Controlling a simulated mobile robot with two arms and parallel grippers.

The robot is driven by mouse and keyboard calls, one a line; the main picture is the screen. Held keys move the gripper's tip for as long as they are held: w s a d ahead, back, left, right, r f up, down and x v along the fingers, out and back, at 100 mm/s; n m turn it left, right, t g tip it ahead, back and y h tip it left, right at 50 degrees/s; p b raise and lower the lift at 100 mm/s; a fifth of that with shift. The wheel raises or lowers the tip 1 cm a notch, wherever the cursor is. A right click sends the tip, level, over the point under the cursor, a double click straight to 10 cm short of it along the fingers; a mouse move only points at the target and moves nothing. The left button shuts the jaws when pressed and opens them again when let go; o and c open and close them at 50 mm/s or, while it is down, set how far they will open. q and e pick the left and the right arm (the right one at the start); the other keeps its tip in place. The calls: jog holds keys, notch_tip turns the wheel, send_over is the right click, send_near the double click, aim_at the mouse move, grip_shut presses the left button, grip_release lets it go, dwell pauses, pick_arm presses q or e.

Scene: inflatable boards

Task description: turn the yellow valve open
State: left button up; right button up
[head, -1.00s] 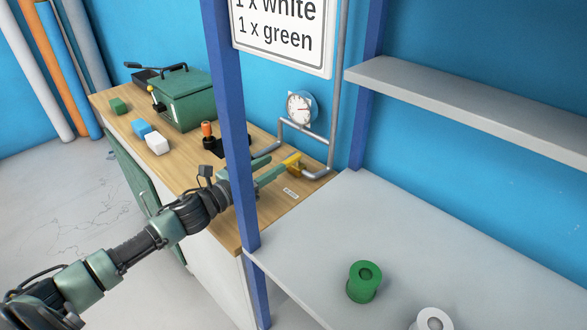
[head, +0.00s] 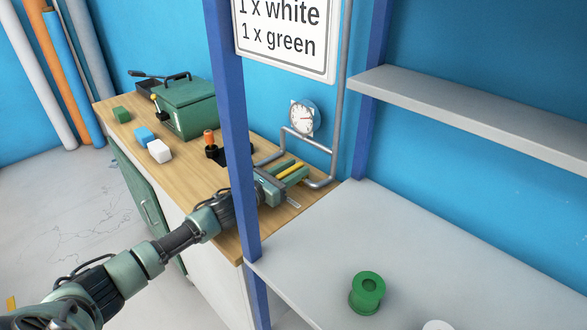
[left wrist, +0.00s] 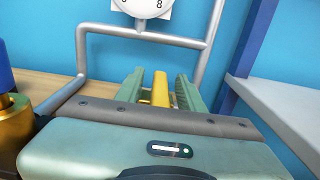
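The yellow valve handle (head: 291,172) sits on the grey pipe (head: 318,183) above the wooden counter. My left gripper (head: 288,173) reaches past the blue post, with its two green fingers on either side of the handle. In the left wrist view the yellow handle (left wrist: 161,90) lies between the parted fingers (left wrist: 160,92), with a narrow gap visible on the right. Contact on the left side is unclear. The pipe joint behind the handle is partly hidden by the fingers. My right gripper is not in view.
A blue post (head: 234,140) stands close beside my left wrist. A pressure gauge (head: 304,117) is on the wall. A black base with an orange-topped lever (head: 209,138), a green box (head: 190,108) and small blocks stand on the counter. A green spool (head: 367,292) is on the grey shelf.

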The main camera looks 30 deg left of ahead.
pick_arm(q)
grip_shut()
dwell(1.4)
